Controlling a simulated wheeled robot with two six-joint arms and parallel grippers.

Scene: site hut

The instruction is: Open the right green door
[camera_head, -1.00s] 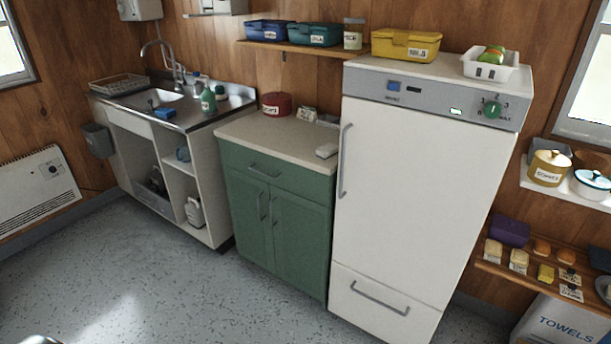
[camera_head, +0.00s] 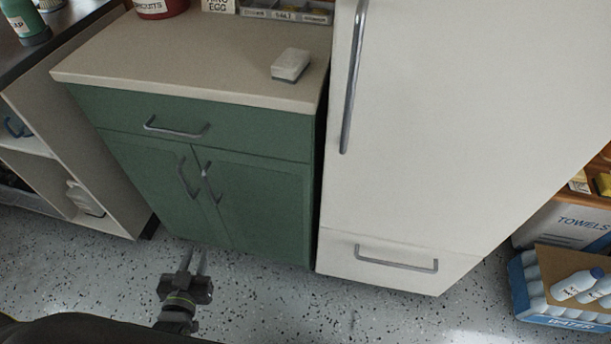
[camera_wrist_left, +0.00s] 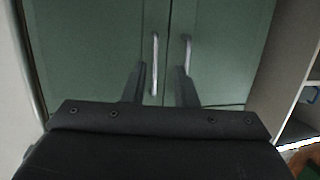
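The right green door (camera_head: 265,205) is shut, with its upright metal handle (camera_head: 211,184) near its left edge. The left green door (camera_head: 152,180) is also shut, its handle (camera_head: 186,176) close beside the other. My left gripper (camera_head: 196,262) is open and empty, low in front of the cabinet and apart from it. The left wrist view seems upside down. There the right door's handle (camera_wrist_left: 155,62) appears between the lines of the open fingers (camera_wrist_left: 161,85), and the left door's handle (camera_wrist_left: 187,55) is near the other finger. My right gripper is out of view.
A green drawer front (camera_head: 245,133) with a handle sits above the doors, under a beige worktop (camera_head: 190,60) holding a white block (camera_head: 291,65). A white fridge (camera_head: 450,130) stands close on the right. An open shelf unit (camera_head: 60,160) stands left. Speckled floor in front is clear.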

